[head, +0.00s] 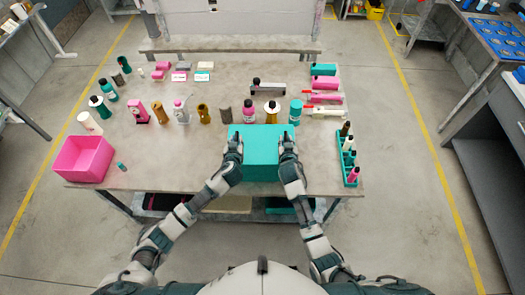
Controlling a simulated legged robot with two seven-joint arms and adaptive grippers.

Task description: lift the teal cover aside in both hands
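The teal cover (261,143) is a box-like block at the middle of the table's front edge. Its flat top and front face show. My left gripper (235,138) is at the cover's left side and my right gripper (287,138) is at its right side, both near its upper edges. The fingers are small and dark here. I cannot tell whether they are closed on the cover or only beside it. What lies under or behind the cover is hidden.
A pink bin (84,158) stands at the table's front left. A green rack (347,160) with several bottles stands at the front right. A row of bottles and pump parts stands close behind the cover. The tabletop (165,155) left of the cover is mostly clear.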

